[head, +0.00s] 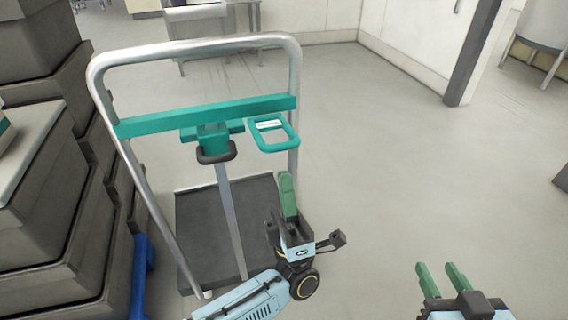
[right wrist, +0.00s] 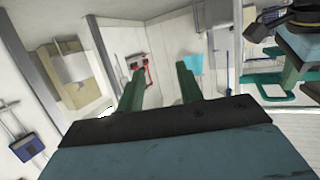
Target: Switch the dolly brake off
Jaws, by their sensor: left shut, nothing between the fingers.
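The dolly (head: 236,46) has a grey tubular push frame, a teal crossbar (head: 160,122) and a dark flat deck (head: 205,222). A teal block with a dark rounded grip (head: 217,156) sits mid-crossbar, above a metal rod running down to the deck. A teal loop (head: 291,133) with a white label is to its right; which part is the brake control, I cannot tell. My left gripper (head: 286,180) is shut and empty, just below the loop in the picture, apparently apart from it. My right gripper (head: 443,268) is open and empty, right of the dolly; its spread fingers also show in the right wrist view (right wrist: 158,85).
Stacked grey crates (head: 45,215) stand close on the left, with a blue item (head: 139,275) beside them. A grey post (head: 474,50) stands at the back right. The floor right of the dolly is clear. A metal table (head: 197,22) is behind.

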